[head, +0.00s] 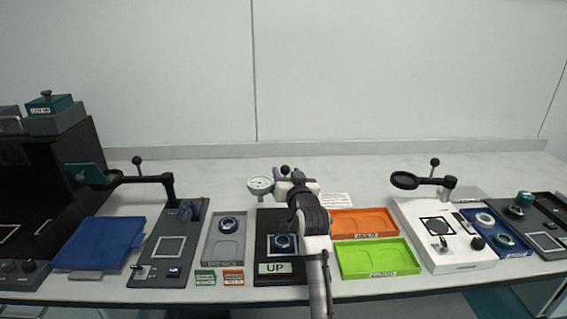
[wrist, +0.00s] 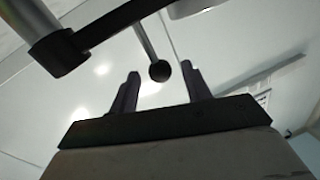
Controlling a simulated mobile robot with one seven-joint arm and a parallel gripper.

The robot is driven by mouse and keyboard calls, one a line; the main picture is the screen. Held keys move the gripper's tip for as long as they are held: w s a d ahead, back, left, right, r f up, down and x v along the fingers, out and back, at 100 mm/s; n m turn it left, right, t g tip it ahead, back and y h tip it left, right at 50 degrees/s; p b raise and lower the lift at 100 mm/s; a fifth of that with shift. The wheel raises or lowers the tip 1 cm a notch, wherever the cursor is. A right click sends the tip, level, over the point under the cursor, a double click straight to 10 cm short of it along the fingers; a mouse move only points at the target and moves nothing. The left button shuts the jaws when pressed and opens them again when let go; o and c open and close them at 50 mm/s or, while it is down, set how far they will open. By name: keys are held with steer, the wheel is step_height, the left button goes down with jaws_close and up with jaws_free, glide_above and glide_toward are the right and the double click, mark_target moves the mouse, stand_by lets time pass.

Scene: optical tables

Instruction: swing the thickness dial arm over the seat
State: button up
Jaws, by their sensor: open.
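The thickness dial (head: 260,185), a white round gauge, sits above the back left of a black base plate (head: 263,222). A lens in a dark ring lies in the seat (head: 283,243) on that plate, so the dial is behind and left of the seat, not over it. My gripper (head: 287,176) is open beside the dial. In the wrist view a black ball knob (wrist: 160,71) on a grey rod shows between the open fingers, with no clear contact. The dark dial arm (wrist: 105,25) crosses the upper left to its hub (wrist: 57,52). My arm hides part of the plate.
Left of the plate are a grey tray (head: 212,252) with a ringed lens and another fixture (head: 190,232) with a swing arm. An orange tray (head: 375,212) and a green tray (head: 352,245) lie right. A white magnifier stand (head: 465,263) is farther right. The table behind is mostly clear.

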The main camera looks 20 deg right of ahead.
steer(key=w, duration=0.4)
steer(key=shift+w+d+p, duration=0.15)
steer(key=shift+w+p, duration=0.2)
steer(key=shift+p, duration=0.05)
jaws_close()
